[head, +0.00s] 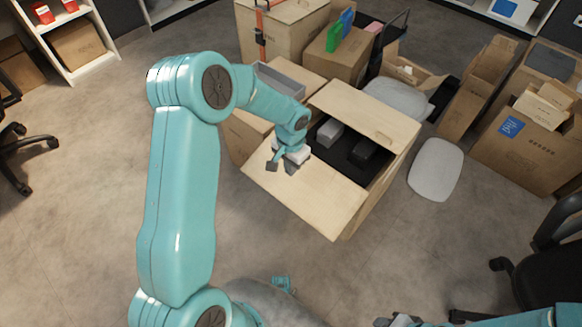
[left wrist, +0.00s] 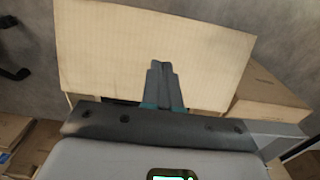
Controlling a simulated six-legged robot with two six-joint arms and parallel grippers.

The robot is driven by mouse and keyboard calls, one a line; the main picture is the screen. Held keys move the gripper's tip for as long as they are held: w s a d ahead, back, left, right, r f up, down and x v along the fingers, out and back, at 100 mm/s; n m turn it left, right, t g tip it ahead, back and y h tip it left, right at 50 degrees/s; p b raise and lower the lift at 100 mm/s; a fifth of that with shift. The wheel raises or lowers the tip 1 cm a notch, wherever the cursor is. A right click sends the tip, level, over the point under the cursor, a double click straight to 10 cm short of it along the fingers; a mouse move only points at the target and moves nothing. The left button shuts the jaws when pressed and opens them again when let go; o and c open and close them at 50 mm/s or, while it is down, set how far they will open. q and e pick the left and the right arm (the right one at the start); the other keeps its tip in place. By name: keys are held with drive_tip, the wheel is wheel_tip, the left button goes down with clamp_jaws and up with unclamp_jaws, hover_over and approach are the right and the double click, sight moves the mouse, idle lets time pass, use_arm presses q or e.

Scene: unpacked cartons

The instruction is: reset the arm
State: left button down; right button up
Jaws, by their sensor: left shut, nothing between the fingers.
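My left arm comes in from the left of the head view, and its gripper (head: 282,166) is above the near flap (head: 315,195) of an open carton (head: 385,185). In the left wrist view the gripper's two fingers (left wrist: 161,72) are together, with nothing between them, against the pale flap (left wrist: 115,55). I cannot tell whether they touch the flap. Part of my right arm shows at the bottom right edge of the head view, with what looks like its gripper end (head: 400,320) cut off by the frame.
The open carton has a dark inside with grey pieces (head: 330,133). Other cartons (head: 530,150) stand at the right and behind. A pale oval panel (head: 436,169) lies on the floor to the right. Office chairs stand at both sides. The floor left of the carton is clear.

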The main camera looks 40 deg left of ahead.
use_arm(q)
drive_tip(key=shift+f, duration=0.1)
idle(0.3)
drive_tip(key=s+d+f+h, duration=0.2)
drive_tip(key=s+d+f, duration=0.2)
drive_tip(key=d, duration=0.2)
drive_tip(key=s+d+f+h, duration=0.1)
drive_tip(key=s+d+f, duration=0.3)
drive_tip(key=d, duration=0.3)
drive_tip(key=s+d+f+n+h, duration=0.1)
drive_tip(key=s+d, duration=0.2)
drive_tip(key=s, duration=0.3)
drive_tip(key=s+d+f+n, duration=0.1)
drive_tip(key=s+d+n, duration=0.15)
drive_tip(key=s, duration=0.35)
wheel_tip(320, 180, up, 20)
drive_tip(key=w+p, duration=0.1)
drive_tip(key=p, duration=1.9)
drive_tip(key=shift+d+m, duration=0.2)
drive_tip(key=shift+m, duration=0.15)
